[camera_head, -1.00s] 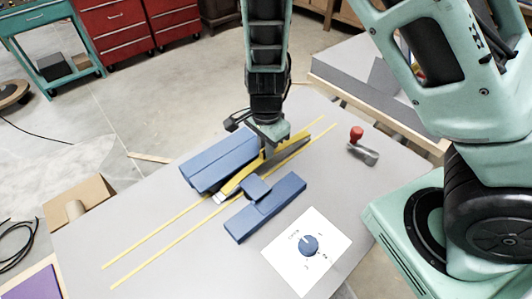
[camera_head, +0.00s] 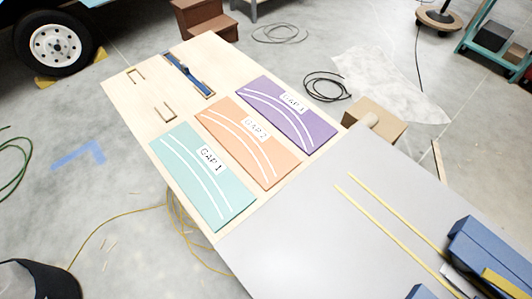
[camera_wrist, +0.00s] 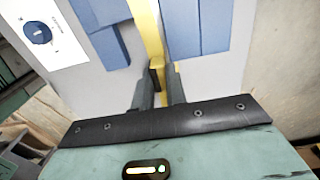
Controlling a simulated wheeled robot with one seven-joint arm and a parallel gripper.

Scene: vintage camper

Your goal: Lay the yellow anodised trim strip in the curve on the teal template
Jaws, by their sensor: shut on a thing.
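The teal template (camera_head: 190,170) lies flat on the pale wooden board, at the near left of three templates. The yellow trim strip (camera_wrist: 147,22) runs between blue blocks on the grey table in the wrist view. Part of it shows at the lower right edge of the head view (camera_head: 502,283). My gripper (camera_wrist: 158,78) is shut on the strip between its two dark fingers. I cannot tell whether the strip is clear of the table. The head view does not show my gripper.
An orange template (camera_head: 240,140) and a purple template (camera_head: 290,115) lie beside the teal one. Blue blocks (camera_head: 490,250) and two yellow lines mark the grey table (camera_head: 310,230). A cardboard box (camera_head: 385,125) stands beyond it. A white sheet with a blue dial (camera_wrist: 38,33) is at left.

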